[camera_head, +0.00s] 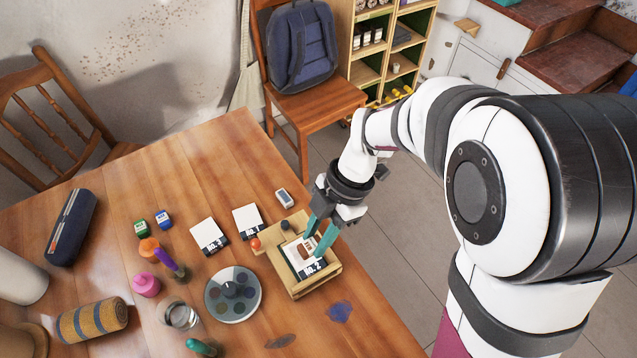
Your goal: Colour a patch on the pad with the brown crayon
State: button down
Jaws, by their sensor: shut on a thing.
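The pad (293,262), a white sheet with a dark band reading "No. 2", lies in a shallow wooden tray (299,291) near the table's right edge. A brown area (304,252) shows on the pad beside my fingers; I cannot tell how much of it is colouring and how much is crayon. My gripper (318,245) points down over the pad with its two teal fingers. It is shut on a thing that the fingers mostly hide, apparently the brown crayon. I cannot make out where its tip touches.
Two white cards (208,234) (247,219) and an eraser-like block (285,198) lie behind the tray. A round palette (232,313) is to its left, with a glass (178,315) beyond. An orange ball (255,243) sits at the tray's corner.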

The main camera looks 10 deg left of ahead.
send_over(310, 267)
jog(key=w+d, duration=0.1)
jog(key=shift+w+d+f, duration=0.1)
jog(key=shift+f, duration=2.6)
jog(key=shift+w+a+f, duration=0.2)
jog(key=shift+w+f, duration=0.05)
jog(key=shift+f, duration=0.45)
jog(key=shift+w+a+f, duration=0.2)
jog(key=shift+f, duration=0.45)
jog(key=shift+w+a, duration=1.85)
jog(key=shift+s+d, duration=2.3)
jog(key=shift+a, duration=0.35)
jog(key=shift+w+a, duration=2.15)
jog(key=shift+s+d, duration=2.3)
jog(key=shift+d, duration=0.05)
jog(key=shift+r, duration=4.15)
